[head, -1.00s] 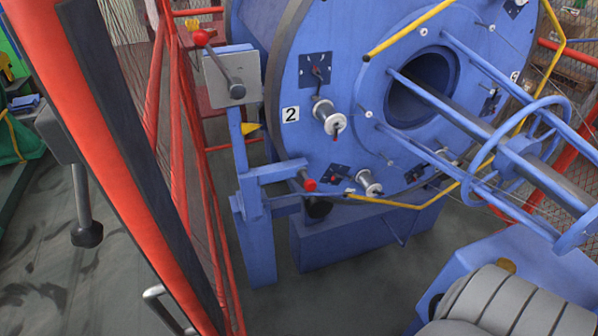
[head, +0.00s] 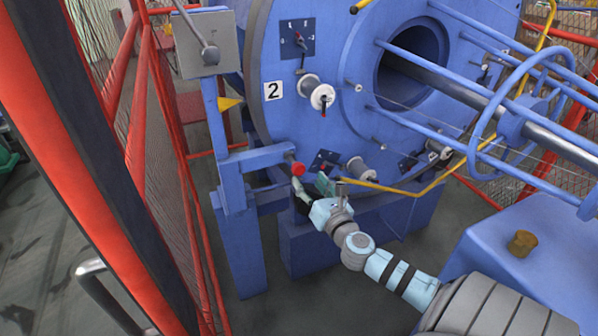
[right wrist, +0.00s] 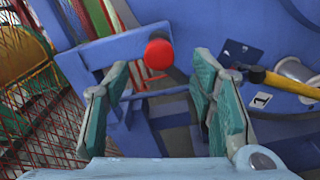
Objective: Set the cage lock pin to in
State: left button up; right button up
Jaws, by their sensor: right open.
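The cage lock pin shows as a round red knob (head: 298,168) at the end of a blue bracket arm (head: 258,158), beside the lower left rim of the big blue cage disc (head: 335,115). In the right wrist view the red knob (right wrist: 159,53) lies ahead, between the lines of the two fingers and a little above centre. My right gripper (head: 311,186) is open, with its fingers close to the knob. In the right wrist view the gripper (right wrist: 160,85) has empty space between its green-padded fingers. The pin's shaft is mostly hidden behind the knob.
A yellow bar (head: 395,190) runs just right of the gripper and appears near the right finger in the wrist view. A spool (head: 360,168) sits on the disc nearby. A red mesh fence (head: 150,150) stands left. A grey box with a lever (head: 208,45) is above the bracket.

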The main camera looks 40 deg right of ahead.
aim_at(301, 172)
jog(key=x, duration=0.7)
jog(key=shift+w+f, duration=0.1)
jog(key=shift+w, duration=0.1)
jog(key=shift+c, duration=0.2)
grip_shut()
